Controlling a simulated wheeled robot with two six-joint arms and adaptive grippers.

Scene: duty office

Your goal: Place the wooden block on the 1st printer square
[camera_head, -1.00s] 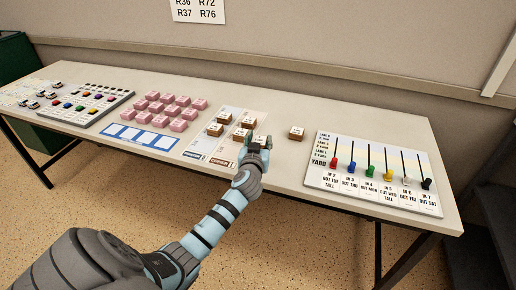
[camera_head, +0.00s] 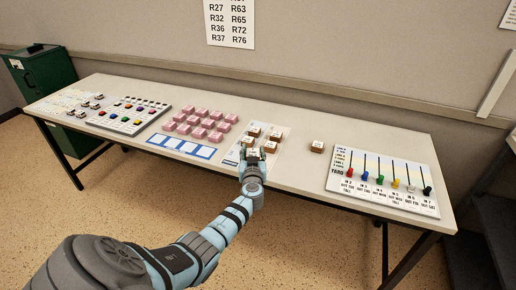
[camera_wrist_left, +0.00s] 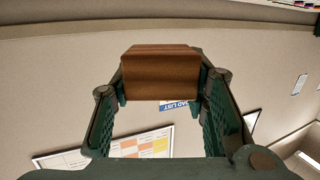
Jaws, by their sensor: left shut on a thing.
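My left gripper (camera_head: 253,157) is shut on a brown wooden block, whose pale top (camera_head: 252,152) shows between the fingers in the head view. In the left wrist view the block (camera_wrist_left: 160,75) sits between the green fingertips. The gripper is at the near part of a pale mat (camera_head: 232,155) with two lanes, and hides part of it. Several brown blocks with white tops (camera_head: 275,135) stand on this mat. A blue strip with white squares (camera_head: 181,146) lies to the left. I cannot read which squares are the printer's. My right gripper is not in view.
Pink blocks (camera_head: 201,122) stand in rows behind the blue strip. A lone brown block (camera_head: 317,146) stands right of the mat, before a board with coloured sliders (camera_head: 383,182). A board with coloured pieces (camera_head: 128,117) is at the left.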

